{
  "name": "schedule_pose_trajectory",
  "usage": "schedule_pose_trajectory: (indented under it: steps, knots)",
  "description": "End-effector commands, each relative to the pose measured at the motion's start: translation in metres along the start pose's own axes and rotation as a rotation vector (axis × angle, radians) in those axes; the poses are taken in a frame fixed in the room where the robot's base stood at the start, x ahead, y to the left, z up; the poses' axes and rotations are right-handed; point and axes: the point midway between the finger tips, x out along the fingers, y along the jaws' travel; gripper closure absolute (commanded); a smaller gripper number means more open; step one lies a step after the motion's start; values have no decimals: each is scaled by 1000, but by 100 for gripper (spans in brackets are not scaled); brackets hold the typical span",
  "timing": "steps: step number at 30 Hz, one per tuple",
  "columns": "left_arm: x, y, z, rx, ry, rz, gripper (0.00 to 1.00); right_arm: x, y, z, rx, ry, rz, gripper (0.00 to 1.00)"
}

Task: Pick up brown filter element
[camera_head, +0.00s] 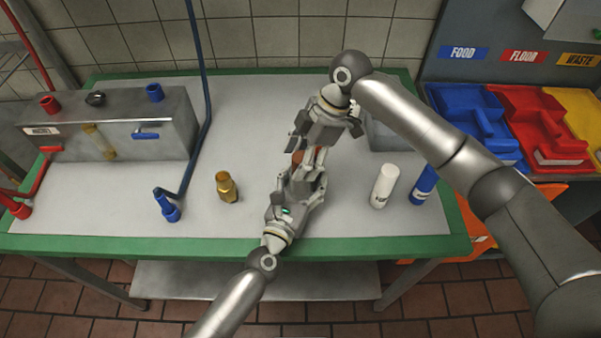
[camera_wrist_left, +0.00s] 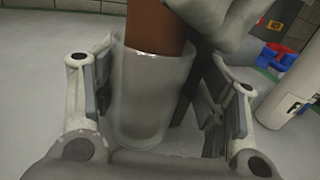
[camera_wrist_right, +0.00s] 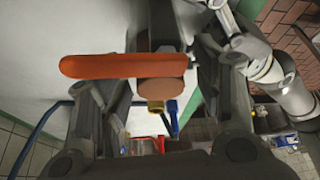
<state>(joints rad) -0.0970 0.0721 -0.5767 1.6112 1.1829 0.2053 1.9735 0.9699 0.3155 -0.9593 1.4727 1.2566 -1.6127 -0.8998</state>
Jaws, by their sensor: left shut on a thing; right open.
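The brown filter element (camera_wrist_left: 155,28) stands in a clear bowl (camera_wrist_left: 150,95) in the left wrist view, its upper part rising out of the bowl. In the head view only a small brown patch of it (camera_head: 297,158) shows between the grippers. My left gripper (camera_head: 302,176) is shut on the clear bowl above the table. My right gripper (camera_head: 312,151) is open, with its fingers close over the filter element. The right wrist view shows a round brown end (camera_wrist_right: 162,91) between the fingers, beside a long orange-brown shape I cannot identify for sure.
A brass fitting (camera_head: 227,187) stands left of the grippers on the green-edged table (camera_head: 180,248). A white bottle (camera_head: 384,187) and a blue one (camera_head: 424,185) stand to the right. A metal box (camera_head: 120,118) with pipes is at left; blue, red and yellow bins are at far right.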

Motion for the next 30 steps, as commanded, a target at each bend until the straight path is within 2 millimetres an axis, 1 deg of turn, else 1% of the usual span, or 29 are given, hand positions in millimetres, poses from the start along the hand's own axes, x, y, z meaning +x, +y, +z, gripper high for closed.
schedule_pose_trajectory:
  steps: [2, 3, 14, 20, 23, 26, 29, 30]
  knots:
    - [0, 0, 0, -1, 1, 0, 63, 0, 0, 0, 0, 0, 0, 41]
    - [0, 0, 0, -1, 1, 0, 63, 0, 0, 0, 0, 0, 0, 43]
    - [0, 0, 0, -1, 1, 0, 63, -1, 0, 0, 0, 1, 1, 89]
    - [0, 0, 0, -1, 1, 0, 63, -1, 0, 0, 0, 1, 1, 90]
    - [0, 0, 0, -1, 1, 0, 63, -5, 1, -2, -1, 1, 2, 90]
    - [0, 0, 0, -1, 1, 0, 63, -16, 1, -7, -2, 2, 3, 90]
    - [0, 0, 0, -1, 1, 0, 63, -35, 1, -15, -4, 1, 6, 90]
    - [0, 0, 0, -1, 1, 0, 63, -45, 2, -19, -4, 2, 6, 90]
